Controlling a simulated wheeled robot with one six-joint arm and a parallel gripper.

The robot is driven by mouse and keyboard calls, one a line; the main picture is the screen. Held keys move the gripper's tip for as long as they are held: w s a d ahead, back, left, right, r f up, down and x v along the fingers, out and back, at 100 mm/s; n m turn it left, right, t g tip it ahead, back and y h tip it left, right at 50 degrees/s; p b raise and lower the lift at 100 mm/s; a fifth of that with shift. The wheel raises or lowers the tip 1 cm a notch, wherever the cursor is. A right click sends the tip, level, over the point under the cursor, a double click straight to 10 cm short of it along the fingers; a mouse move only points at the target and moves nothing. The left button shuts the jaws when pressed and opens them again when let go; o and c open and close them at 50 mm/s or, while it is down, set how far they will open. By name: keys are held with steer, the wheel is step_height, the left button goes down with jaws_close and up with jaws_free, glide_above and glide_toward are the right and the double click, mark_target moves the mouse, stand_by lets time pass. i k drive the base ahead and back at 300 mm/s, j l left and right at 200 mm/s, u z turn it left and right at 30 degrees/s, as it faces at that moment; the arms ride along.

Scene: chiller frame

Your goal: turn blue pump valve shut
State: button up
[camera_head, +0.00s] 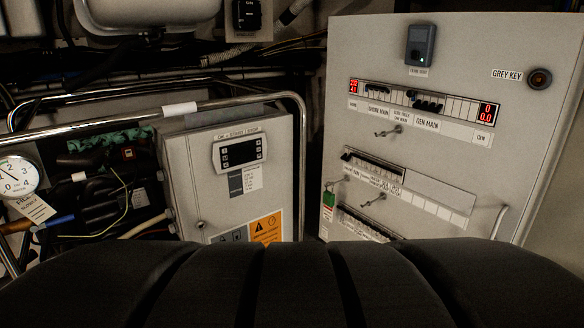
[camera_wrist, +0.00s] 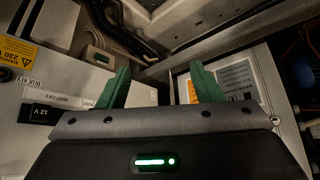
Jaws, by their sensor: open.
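A blue handle-like piece (camera_head: 54,221) shows at the left edge of the head view, below the round gauge, among hoses and pipes. It may be the blue pump valve, but it is small and dark, so I cannot tell its setting. My gripper (camera_wrist: 161,82) shows in the wrist view with its two green fingers spread apart and nothing between them. It is not seen in the head view. No blue valve can be made out in the wrist view.
A chrome rail (camera_head: 235,101) runs in front of the hoses and around the grey control box (camera_head: 190,160). A large switch panel (camera_head: 450,60) stands at right. A BLUE KEY label (camera_wrist: 48,88) and a panel with a warning sheet (camera_wrist: 238,82) flank my fingers.

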mark_target(35, 228)
steer(key=u, duration=1.75)
steer(key=i+l+u, duration=0.1)
steer(key=i+l, duration=0.15)
